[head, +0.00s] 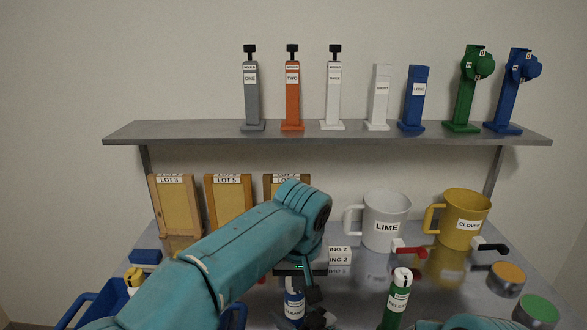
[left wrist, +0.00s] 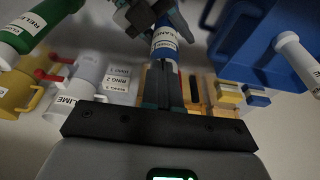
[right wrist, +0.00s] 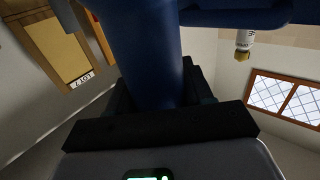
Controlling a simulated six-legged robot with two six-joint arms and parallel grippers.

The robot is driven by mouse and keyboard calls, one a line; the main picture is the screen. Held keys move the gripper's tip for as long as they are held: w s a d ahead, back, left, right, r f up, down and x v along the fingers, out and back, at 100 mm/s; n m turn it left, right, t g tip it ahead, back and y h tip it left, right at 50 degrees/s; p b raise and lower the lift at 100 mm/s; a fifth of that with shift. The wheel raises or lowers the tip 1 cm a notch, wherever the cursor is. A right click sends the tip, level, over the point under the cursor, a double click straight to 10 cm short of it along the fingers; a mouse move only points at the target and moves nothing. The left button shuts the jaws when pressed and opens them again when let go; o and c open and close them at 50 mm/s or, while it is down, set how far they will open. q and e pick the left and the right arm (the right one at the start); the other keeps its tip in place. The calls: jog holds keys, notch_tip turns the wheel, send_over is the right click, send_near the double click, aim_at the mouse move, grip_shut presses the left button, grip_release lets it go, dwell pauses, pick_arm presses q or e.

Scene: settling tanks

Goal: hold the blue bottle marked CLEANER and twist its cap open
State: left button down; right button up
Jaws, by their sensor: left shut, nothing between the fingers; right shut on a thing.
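The blue bottle marked CLEANER (head: 294,307) stands upright at the front of the bench. It also shows in the left wrist view (left wrist: 164,51) and large in the right wrist view (right wrist: 146,55). My right gripper (head: 317,317) is shut around its body. My left gripper (head: 297,279) points down just above the bottle's top, its fingers shut and empty.
A green bottle (head: 396,303) with a white cap stands to the right. Behind are a white LIME mug (head: 385,222), a yellow CLOVER mug (head: 464,220) and wooden LOT frames (head: 229,205). A blue crate (head: 97,309) is at left. A shelf (head: 350,134) runs above.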

pick_arm(q)
jog(key=shift+s, duration=0.1)
dwell(0.4)
jog(key=w+v, duration=0.1)
jog(key=v, duration=0.4)
jog(key=shift+d+r, duration=0.15)
jog(key=shift+r, duration=0.4)
jog(key=shift+s, duration=0.15)
jog(key=a+f, duration=0.1)
jog(key=f, duration=0.3)
jog(key=a+f, duration=0.1)
jog(key=f, duration=0.1)
jog(key=shift+s+a, duration=0.1)
jog(key=shift+a, duration=0.2)
jog(key=shift+a, duration=0.1)
